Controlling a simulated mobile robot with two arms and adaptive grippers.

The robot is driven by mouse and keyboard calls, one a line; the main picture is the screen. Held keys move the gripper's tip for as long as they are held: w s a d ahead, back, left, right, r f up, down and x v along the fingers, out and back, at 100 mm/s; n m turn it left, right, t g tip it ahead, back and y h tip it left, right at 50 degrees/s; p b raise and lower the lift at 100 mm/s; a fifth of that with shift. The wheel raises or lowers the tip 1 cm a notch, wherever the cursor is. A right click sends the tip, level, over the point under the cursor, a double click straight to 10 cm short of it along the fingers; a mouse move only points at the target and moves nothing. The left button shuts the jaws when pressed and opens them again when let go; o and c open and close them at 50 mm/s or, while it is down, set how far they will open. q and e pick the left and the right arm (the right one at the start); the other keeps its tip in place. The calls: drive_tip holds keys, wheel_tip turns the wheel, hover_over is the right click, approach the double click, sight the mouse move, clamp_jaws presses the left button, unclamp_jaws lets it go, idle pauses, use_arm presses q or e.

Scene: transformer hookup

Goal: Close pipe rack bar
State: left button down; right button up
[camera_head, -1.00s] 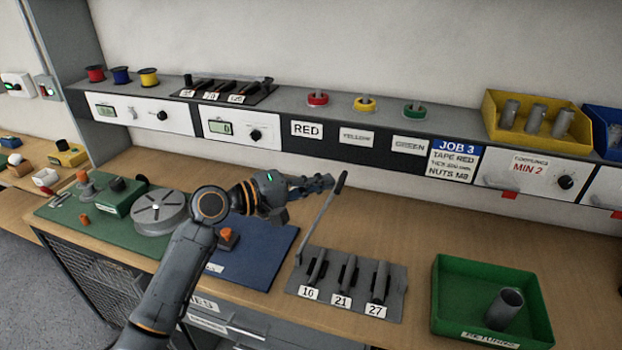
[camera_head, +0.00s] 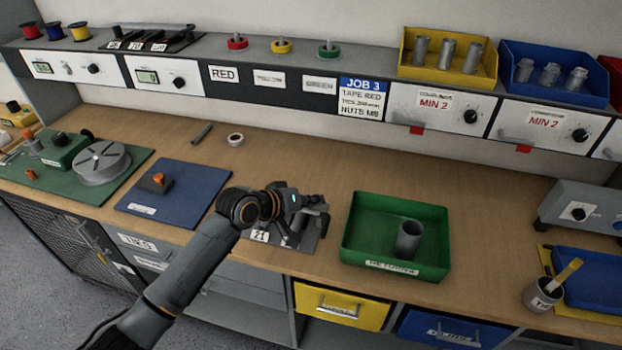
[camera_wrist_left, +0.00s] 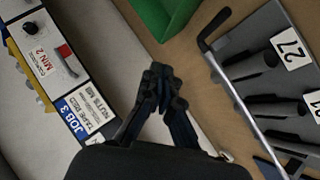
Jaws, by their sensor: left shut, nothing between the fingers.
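The grey pipe rack (camera_head: 312,241) lies on the bench and is partly hidden by my left arm in the head view. In the left wrist view the rack (camera_wrist_left: 262,35) shows its 27 and 21 labels and dark pipes. The rack bar (camera_wrist_left: 245,112), a thin grey rod with a bent dark handle, runs along the rack's wall side across the pipe ends. I cannot tell whether it is fully down. My left gripper (camera_head: 322,212) is shut and empty over the rack; in the wrist view its fingertips (camera_wrist_left: 160,82) are apart from the bar. My right gripper is not in view.
A green returns tray (camera_head: 440,262) with a grey pipe piece stands right of the rack. A blue mat (camera_head: 195,190) lies to the left. A tape roll (camera_head: 235,140) and a loose dark rod (camera_head: 202,133) lie behind. The shelf front (camera_head: 300,85) bounds the back.

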use_arm(q)
drive_tip(key=f+b, duration=0.1)
drive_tip(key=f, duration=0.2)
drive_tip(key=d+f, duration=0.1)
drive_tip(key=f, duration=0.1)
drive_tip(key=f+b, duration=0.1)
drive_tip(key=f, duration=0.2)
drive_tip(key=shift+s+d+f+b, duration=0.2)
drive_tip(key=shift+d+f+b, duration=0.15)
drive_tip(key=shift+s+f, duration=0.15)
drive_tip(key=shift+f, duration=0.25)
